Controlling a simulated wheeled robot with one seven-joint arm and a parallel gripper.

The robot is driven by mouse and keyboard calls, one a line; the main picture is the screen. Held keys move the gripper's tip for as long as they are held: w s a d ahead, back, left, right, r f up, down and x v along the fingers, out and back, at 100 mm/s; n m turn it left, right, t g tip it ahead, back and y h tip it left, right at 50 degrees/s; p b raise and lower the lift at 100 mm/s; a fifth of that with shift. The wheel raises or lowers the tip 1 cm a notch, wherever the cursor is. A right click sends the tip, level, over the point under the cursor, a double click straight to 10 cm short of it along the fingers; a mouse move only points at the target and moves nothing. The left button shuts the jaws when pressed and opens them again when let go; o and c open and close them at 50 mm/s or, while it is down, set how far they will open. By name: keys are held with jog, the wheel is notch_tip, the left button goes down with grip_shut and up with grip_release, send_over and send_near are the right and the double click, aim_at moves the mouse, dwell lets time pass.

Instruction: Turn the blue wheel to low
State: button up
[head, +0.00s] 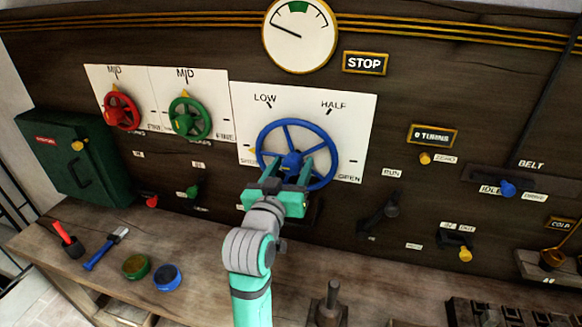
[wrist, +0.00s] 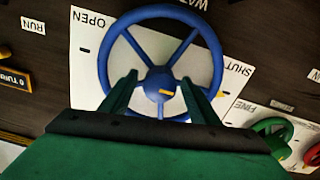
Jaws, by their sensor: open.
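The blue wheel (head: 325,144) is mounted on a white dial plate (head: 357,112) marked SHUT, LOW, HALF and OPEN. A small yellow pointer (head: 252,150) at the wheel's left rim is by the SHUT label. My gripper (head: 289,168) is at the lower middle of the wheel, its fingers apart. In the wrist view the blue wheel (wrist: 217,52) fills the upper middle, and the two green fingers reach in front of it, one on each side of its hub (wrist: 159,82). I cannot tell whether the fingers touch the wheel.
A red wheel (head: 121,111) and a green wheel (head: 190,118) sit to the left, both with pointers at MID. A black lever (head: 385,215) stands to the lower right. A gauge (head: 299,35) is above. The bench (head: 200,255) below holds brushes and two round tins.

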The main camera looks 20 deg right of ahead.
jog(key=c, duration=1.1)
jog(key=shift+o, duration=0.2)
jog(key=shift+m, duration=0.4)
jog(key=shift+a+m, duration=0.1)
jog(key=shift+m, duration=0.9)
jog(key=m, duration=0.3)
jog(key=shift+m, duration=0.4)
jog(key=shift+w+r+m, duration=0.1)
jog(key=shift+m, duration=2.6)
jog(key=o, duration=1.1)
jog(key=shift+c, duration=0.2)
